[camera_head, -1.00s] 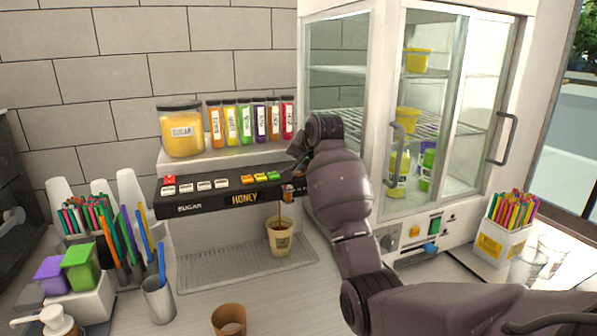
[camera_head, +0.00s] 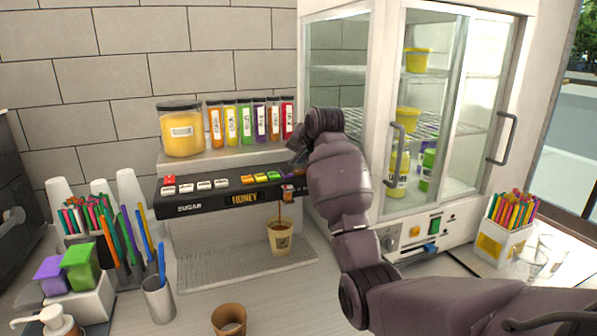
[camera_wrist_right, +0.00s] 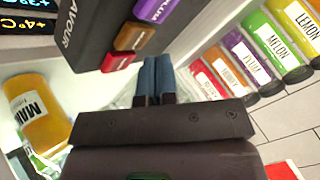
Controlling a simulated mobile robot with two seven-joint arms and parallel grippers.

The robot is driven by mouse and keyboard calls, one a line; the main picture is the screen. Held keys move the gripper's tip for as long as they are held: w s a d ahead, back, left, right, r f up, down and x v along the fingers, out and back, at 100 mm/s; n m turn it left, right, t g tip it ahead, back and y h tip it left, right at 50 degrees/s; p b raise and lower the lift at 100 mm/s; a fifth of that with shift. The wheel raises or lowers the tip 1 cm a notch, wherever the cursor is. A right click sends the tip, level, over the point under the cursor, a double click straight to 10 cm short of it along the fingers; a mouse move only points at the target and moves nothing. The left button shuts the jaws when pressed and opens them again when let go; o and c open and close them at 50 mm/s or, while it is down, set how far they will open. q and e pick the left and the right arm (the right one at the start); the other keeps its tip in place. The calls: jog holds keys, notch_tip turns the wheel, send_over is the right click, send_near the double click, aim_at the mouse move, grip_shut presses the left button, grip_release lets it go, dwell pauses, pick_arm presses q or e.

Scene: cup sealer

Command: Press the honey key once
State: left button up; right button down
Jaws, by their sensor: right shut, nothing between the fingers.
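The black dispenser (camera_head: 212,204) has a sloped row of coloured and white keys, and its front label reads HONEY. In the right wrist view the brown key (camera_wrist_right: 129,37), apparently the honey key, sits between a purple key (camera_wrist_right: 152,9) and a red key (camera_wrist_right: 117,61); its lettering is hard to read. My right gripper (camera_wrist_right: 156,65) is shut and empty, its tips beside the brown and red keys. I cannot tell whether they touch the panel. In the head view the gripper (camera_head: 297,160) is at the panel's right end. A brown stream falls into a paper cup (camera_head: 280,241). My left gripper is out of view.
A sugar jar (camera_head: 182,132) and several flavour bottles (camera_head: 246,123) stand on the shelf above the keys. A glass-door fridge (camera_head: 390,40) is close on the right. A brown cup (camera_head: 229,321) stands in front, and straw holders crowd the left.

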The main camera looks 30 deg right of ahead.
aim_at(301, 170)
jog(key=shift+r, duration=2.5)
dwell(2.2)
